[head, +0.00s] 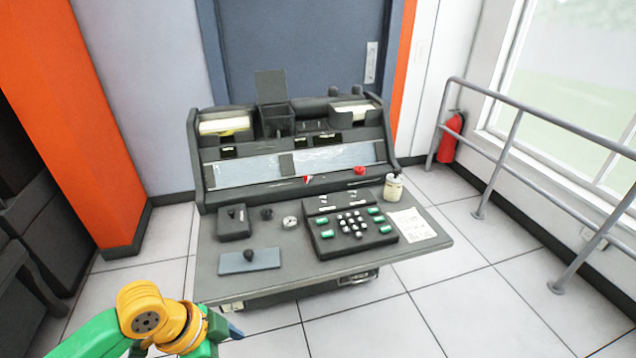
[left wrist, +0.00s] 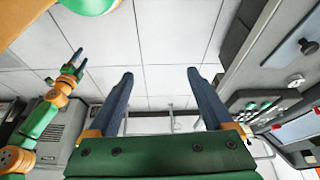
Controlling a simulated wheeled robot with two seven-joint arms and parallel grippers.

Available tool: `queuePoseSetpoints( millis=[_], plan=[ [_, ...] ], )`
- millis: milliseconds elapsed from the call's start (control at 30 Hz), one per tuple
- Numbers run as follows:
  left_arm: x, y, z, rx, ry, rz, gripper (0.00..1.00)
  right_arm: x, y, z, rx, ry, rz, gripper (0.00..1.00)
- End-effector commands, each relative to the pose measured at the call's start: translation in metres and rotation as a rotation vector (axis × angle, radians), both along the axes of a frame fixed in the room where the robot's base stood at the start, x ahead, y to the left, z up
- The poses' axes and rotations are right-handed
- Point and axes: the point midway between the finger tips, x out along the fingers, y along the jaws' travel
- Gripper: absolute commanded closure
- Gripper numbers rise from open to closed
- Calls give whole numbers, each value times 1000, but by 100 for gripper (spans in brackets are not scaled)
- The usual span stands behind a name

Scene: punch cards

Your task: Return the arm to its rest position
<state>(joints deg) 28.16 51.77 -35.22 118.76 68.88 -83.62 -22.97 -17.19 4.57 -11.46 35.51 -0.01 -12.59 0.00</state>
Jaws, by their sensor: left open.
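My left arm comes in at the bottom left of the head view, green with a yellow joint. Only a dark tip of my left gripper (head: 236,332) shows there, in front of the desk's near left corner and apart from it. In the left wrist view my left gripper (left wrist: 162,95) has its two blue fingers spread wide with nothing between them. My right arm, green and orange, shows at the left of the left wrist view, with its dark-fingered right gripper (left wrist: 76,63) small. Whether that gripper is open is unclear. The head view does not show my right arm.
A dark console desk (head: 380,262) stands ahead with a keypad (head: 350,228), a grey plate with a knob (head: 249,261), a jar (head: 393,188) and a paper sheet (head: 411,226). A metal railing (head: 540,122) and a fire extinguisher (head: 451,138) are right. Tiled floor before the desk is clear.

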Motion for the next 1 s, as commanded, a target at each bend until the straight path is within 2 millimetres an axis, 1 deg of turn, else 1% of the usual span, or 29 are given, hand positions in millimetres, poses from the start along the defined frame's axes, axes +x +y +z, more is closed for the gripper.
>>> queuePoseSetpoints(
  millis=[233,367,467,500,567,633,667,700,767,800,867,900,967,1000],
  plan=[
    [34,4,-31,-63,-23,211,15,0,0,0,0,0,0,42],
    [51,12,-57,-87,-33,353,15,2,0,0,1,-3,0,42],
    [60,24,-88,-95,-37,486,15,2,0,0,1,-4,0,42],
    [62,30,-102,-92,-38,540,15,2,0,0,1,-4,0,42],
    [61,39,-125,-84,-36,622,15,2,0,0,1,-4,0,42],
    [53,51,-155,-66,-32,715,15,2,0,0,1,-3,0,42],
    [47,55,-169,-54,-27,751,15,1,0,0,1,-3,0,42],
    [37,62,-189,-35,-20,801,15,1,0,0,0,-2,0,42],
    [12,71,-222,2,-2,873,15,1,0,0,0,-2,0,42],
    [-10,76,-245,33,14,914,15,1,0,0,0,-2,0,42],
    [-51,80,-278,83,45,962,15,1,0,0,0,-2,0,42],
    [-81,80,-296,113,69,985,15,1,0,0,0,-1,0,42],
    [-125,76,-317,152,107,1002,15,1,0,0,0,-1,0,42],
    [-152,71,-328,174,132,1005,15,1,0,0,0,-1,0,42]
  ],
)
